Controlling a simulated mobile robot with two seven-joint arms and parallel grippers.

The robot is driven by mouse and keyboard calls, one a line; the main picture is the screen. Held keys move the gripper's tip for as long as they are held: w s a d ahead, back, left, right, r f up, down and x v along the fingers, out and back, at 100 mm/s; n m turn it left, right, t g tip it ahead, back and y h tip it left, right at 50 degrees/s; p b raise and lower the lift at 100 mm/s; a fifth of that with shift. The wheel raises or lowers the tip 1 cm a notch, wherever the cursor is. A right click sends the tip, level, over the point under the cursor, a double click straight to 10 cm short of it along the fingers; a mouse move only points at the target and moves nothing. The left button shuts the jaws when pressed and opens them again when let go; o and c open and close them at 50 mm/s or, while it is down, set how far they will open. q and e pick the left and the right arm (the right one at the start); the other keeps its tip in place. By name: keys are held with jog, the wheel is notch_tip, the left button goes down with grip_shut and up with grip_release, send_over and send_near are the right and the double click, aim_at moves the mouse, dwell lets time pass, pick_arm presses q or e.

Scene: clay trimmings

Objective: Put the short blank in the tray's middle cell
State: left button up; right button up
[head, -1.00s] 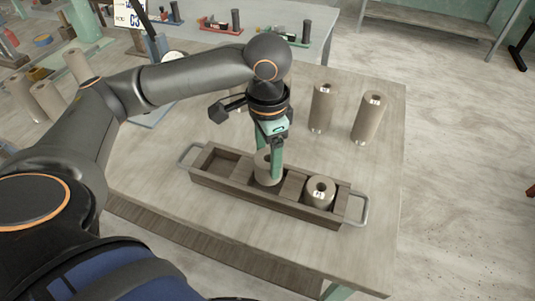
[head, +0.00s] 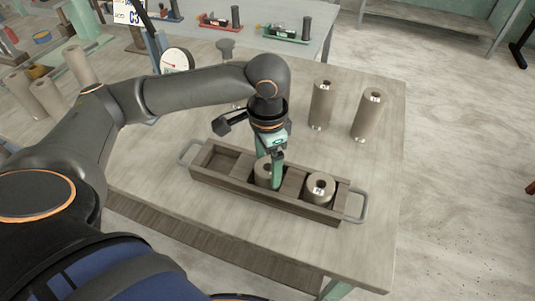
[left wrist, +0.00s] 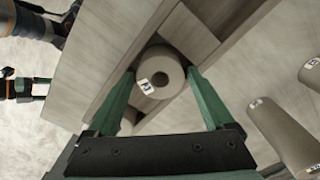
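The short blank (head: 263,172) is a grey-brown clay cylinder with a hole in its top. It stands upright in the middle cell of the wooden tray (head: 235,186), partly hidden by a finger. My left gripper (head: 276,177) points down over that cell, its green fingers on either side of the blank. In the left wrist view the blank (left wrist: 161,70) fills the space between the fingertips, with no clear gap.
Another blank (head: 319,188) stands in the tray's right cell; the left cell (head: 217,159) is empty. Two taller blanks (head: 321,104) (head: 367,115) stand behind the tray. A round dial gauge (head: 175,62) stands at the back. The table's right front is clear.

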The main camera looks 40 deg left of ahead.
pick_arm(q)
jog(key=shift+o, duration=0.8)
notch_tip(320, 180, up, 12)
jog(key=p, duration=0.3)
jog(key=shift+r, duration=0.25)
